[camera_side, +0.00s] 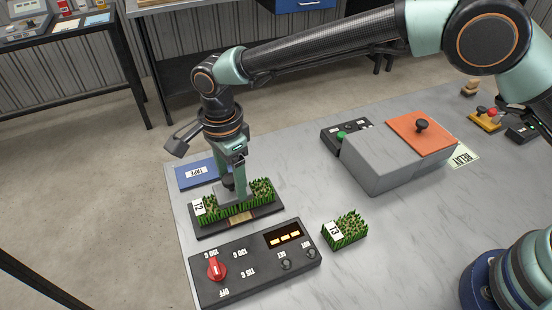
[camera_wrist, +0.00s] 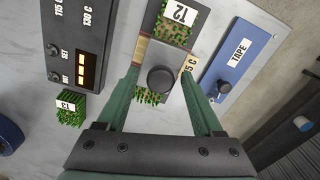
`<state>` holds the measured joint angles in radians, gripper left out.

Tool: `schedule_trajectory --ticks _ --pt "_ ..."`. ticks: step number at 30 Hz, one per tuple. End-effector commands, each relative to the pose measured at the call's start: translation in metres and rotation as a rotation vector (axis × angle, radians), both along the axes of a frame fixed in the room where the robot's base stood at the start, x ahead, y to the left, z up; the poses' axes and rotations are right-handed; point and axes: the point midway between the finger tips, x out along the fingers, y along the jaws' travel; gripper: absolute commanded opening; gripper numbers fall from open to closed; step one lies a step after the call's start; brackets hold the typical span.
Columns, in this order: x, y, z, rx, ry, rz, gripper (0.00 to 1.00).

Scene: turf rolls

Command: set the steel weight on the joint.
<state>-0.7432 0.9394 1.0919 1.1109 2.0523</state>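The steel weight (camera_side: 236,194) is a grey block with a black knob. It stands across the middle of the turf, on the line of the joint strip (camera_side: 241,218), and seems to rest there. In the wrist view the weight (camera_wrist: 157,58) covers the joint itself. Turf T2 (camera_side: 208,210) and a second turf piece (camera_side: 262,190) lie on either side of it on a dark tray (camera_side: 265,212). My gripper (camera_side: 232,180) is down around the weight. In the wrist view its fingers (camera_wrist: 160,72) stand apart on both sides of the knob, with gaps to it; contact with the block is unclear.
A black control box (camera_side: 250,285) with a red dial stands in front of the tray. Turf T3 (camera_side: 345,229) sits at its right. A blue TAPE box (camera_side: 187,180) lies behind the tray. A grey block (camera_side: 385,165) with an orange top (camera_side: 421,135) stands at the right.

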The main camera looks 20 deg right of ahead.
Motion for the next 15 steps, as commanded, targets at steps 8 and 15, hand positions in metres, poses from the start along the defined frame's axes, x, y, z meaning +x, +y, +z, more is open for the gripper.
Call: schedule_trajectory --ticks 8,15 --pt "0.000 0.000 0.005 0.001 -0.002 0.000 0.68" --pt "0.001 0.001 0.043 0.004 -0.005 0.000 0.68"
